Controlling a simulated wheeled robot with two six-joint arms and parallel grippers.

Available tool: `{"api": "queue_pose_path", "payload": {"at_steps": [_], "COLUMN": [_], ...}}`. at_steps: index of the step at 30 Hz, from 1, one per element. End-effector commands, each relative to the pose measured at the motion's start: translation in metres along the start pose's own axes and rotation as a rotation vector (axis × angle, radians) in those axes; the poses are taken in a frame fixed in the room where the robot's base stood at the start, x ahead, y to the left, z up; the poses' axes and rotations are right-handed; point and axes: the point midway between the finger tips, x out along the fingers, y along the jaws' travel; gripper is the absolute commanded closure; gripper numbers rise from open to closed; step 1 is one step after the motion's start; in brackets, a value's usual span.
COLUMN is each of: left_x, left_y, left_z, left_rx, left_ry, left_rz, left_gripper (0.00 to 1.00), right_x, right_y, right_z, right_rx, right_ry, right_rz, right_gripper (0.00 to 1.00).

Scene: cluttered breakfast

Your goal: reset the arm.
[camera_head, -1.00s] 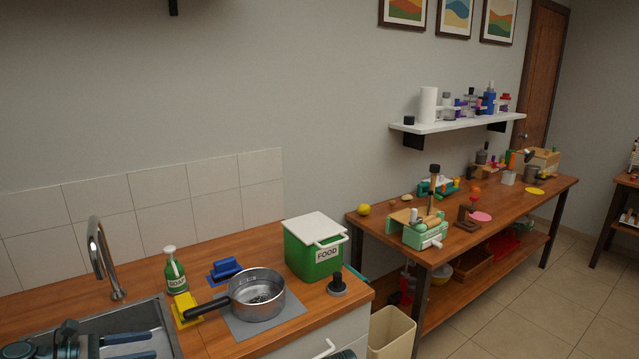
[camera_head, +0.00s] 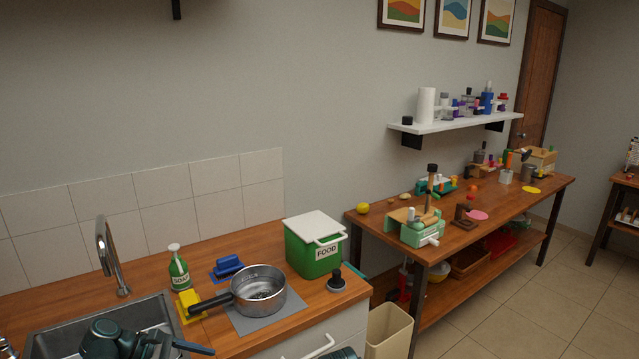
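My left gripper (camera_head: 160,346) is at the bottom left, over the sink (camera_head: 62,325). Its dark teal body shows, with dark fingers pointing right and partly cut by the frame edge. I see nothing held in it, but its finger gap is unclear. My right gripper cannot be made out; only a small teal part shows at the bottom edge, below the counter front.
On the counter stand a green soap bottle (camera_head: 179,268), yellow sponge (camera_head: 191,305), blue brush (camera_head: 228,266), metal pot (camera_head: 262,292) on a grey mat (camera_head: 241,323), green FOOD bin (camera_head: 314,251) and dark-knobbed object (camera_head: 336,282). A faucet (camera_head: 108,248) rises behind the sink. A cluttered bench (camera_head: 462,239) stands right.

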Motion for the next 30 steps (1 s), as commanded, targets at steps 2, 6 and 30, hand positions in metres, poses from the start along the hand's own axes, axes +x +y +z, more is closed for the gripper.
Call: {"api": "queue_pose_path", "payload": {"at_steps": [2,6,30], "left_x": [0.027,0.075,0.155], "left_y": [-0.012,-0.041,-0.144], "left_z": [0.016,0.037,0.107], "left_rx": [0.115,0.388,1.718], "left_ry": [0.053,0.163,0.395], "left_rz": [-0.083,-0.269,-1.176], "left_gripper": [0.35,0.35,0.35], "right_x": [-0.008,-0.018,-0.055], "right_y": [0.001,0.002,0.005], "right_z": [0.0,0.001,0.003], "right_rx": [0.0,0.0,0.0], "right_ry": [0.0,0.0,0.0], "right_rz": [0.0,0.0,0.0], "right_gripper": [0.34,0.34,0.34]}}
